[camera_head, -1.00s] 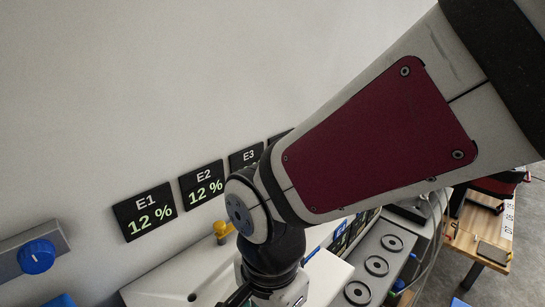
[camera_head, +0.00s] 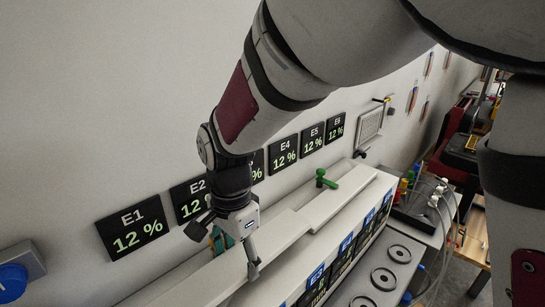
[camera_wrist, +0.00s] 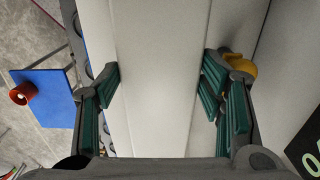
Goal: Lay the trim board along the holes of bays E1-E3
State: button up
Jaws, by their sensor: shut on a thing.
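The trim board is a long, plain white strip (camera_wrist: 160,90) running up the middle of the wrist view between my fingers. In the head view the white strip (camera_head: 190,281) runs along the top of the bays below the wall displays. My gripper (camera_head: 226,250) is shut across its width, one finger on the wall side and one on the front side. Its teal finger pads flank the board in the wrist view (camera_wrist: 163,100). Displays E1 (camera_head: 134,228) and E2 (camera_head: 190,200) read 12 %; E3 is mostly behind my arm. I see no holes at E1-E3. Whether the board touches the top is unclear.
A green handle (camera_head: 325,180) stands on the white top farther right. A yellow fitting (camera_wrist: 240,66) sits just beyond my right finger. A blue knob (camera_head: 14,279) is on the wall at left. Round dark fittings (camera_head: 383,279) line a lower shelf in front.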

aim_at(237, 257)
jog(key=shift+w+a, duration=0.1)
jog(key=shift+w, duration=0.15)
jog(key=shift+f, duration=1.75)
jog(key=shift+f, duration=0.35)
jog(key=o, duration=1.1)
